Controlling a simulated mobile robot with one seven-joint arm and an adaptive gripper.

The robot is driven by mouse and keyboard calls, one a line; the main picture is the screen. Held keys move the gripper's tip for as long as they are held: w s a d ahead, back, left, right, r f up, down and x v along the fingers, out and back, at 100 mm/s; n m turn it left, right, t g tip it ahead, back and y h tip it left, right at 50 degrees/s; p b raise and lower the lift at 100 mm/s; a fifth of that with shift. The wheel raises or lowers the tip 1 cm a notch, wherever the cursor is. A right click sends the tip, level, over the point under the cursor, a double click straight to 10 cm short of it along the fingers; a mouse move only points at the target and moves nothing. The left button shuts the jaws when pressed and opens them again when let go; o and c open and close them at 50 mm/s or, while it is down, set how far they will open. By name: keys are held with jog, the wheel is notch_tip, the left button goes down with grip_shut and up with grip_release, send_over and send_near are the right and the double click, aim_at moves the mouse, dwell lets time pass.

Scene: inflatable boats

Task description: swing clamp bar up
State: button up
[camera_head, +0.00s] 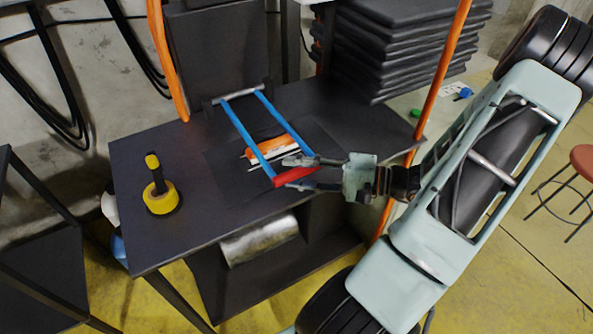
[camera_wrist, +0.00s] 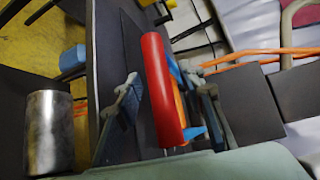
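The clamp bar has two blue side arms (camera_head: 246,137), hinged at a grey rod at the back, and a red handle (camera_head: 290,177) across its front end. It lies low over the black table, with an orange and white piece (camera_head: 271,150) between its arms. My gripper (camera_head: 298,173) reaches in from the right with one finger on each side of the red handle. In the wrist view the handle (camera_wrist: 162,92) stands between the two open fingers, with a clear gap to the left finger. Contact with the right finger cannot be told.
A yellow tape roll (camera_head: 161,200) with a yellow-and-black tool stands on the table (camera_head: 140,160) at left. An upright black panel (camera_head: 222,62) stands behind the clamp. Orange posts (camera_head: 437,75) rise beside the table. A stack of black sheets (camera_head: 400,45) is at back right. A metallic roll (camera_head: 259,240) lies below.

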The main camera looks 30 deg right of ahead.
grip_shut()
dwell(0.3)
jog(key=shift+r, duration=0.1)
jog(key=w+r+p, duration=0.3)
jog(key=r+p, duration=0.1)
jog(key=r, duration=0.4)
jog(key=w+r+m+g+p, duration=0.1)
jog(key=w+r+p, duration=0.2)
jog(key=r+p, duration=0.2)
jog(key=w+r+h+p, duration=0.1)
jog(key=r+p, duration=0.4)
jog(key=r, duration=0.5)
jog(key=shift+w+a+r+g, duration=0.2)
jog(key=shift+w+r+g, duration=0.15)
jog(key=shift+w, duration=0.55)
jog(key=shift+r, duration=0.15)
